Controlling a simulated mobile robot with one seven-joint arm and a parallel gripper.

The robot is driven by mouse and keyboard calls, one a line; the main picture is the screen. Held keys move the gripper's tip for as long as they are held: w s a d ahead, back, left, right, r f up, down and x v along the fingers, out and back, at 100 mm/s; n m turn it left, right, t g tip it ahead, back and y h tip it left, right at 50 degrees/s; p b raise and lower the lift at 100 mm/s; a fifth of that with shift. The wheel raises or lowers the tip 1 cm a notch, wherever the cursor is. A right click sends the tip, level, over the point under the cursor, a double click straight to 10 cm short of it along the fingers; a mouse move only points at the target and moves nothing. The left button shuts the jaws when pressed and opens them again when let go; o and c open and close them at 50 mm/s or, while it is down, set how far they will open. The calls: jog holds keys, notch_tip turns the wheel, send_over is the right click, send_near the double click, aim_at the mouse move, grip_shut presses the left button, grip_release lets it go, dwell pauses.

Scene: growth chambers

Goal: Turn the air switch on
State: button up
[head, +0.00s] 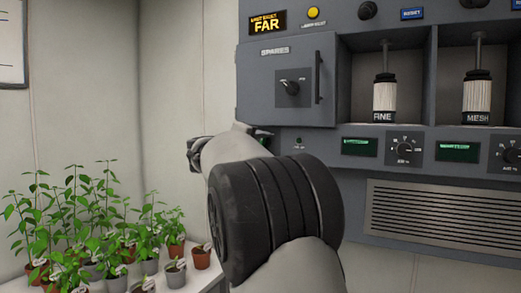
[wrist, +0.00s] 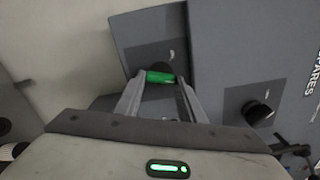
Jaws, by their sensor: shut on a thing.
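A green switch handle (wrist: 160,77) sits in front of a dark round mount on a dark plate of the grey cabinet, in the wrist view. The small mark on the plate is too small to read, so I cannot confirm from it that this is the air switch. My gripper (wrist: 160,84) has one finger on each side of the green handle and is shut on it. In the head view my gripper (head: 197,152) is at the left edge of the cabinet, partly hidden by my arm. The handle does not show there.
The grey cabinet (head: 400,213) carries a SPARES door (head: 257,82) with a knob and bar handle, FINE (head: 385,100) and MESH (head: 477,98) cylinders in bays, dials and a vent grille. Potted plants (head: 85,225) stand on a white table (head: 205,278) at the lower left.

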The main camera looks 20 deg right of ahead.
jog(key=m+b, duration=0.2)
jog(key=m, duration=0.3)
jog(key=shift+f, duration=0.15)
jog(key=shift+a+b, duration=0.1)
jog(key=shift+b, duration=0.2)
dwell(0.3)
jog(key=o, duration=1)
jog(key=shift+o, duration=0.2)
jog(key=b+v, duration=0.1)
jog(key=v, duration=1.6)
jog(key=shift+s+a, duration=0.1)
jog(key=shift+a, duration=0.05)
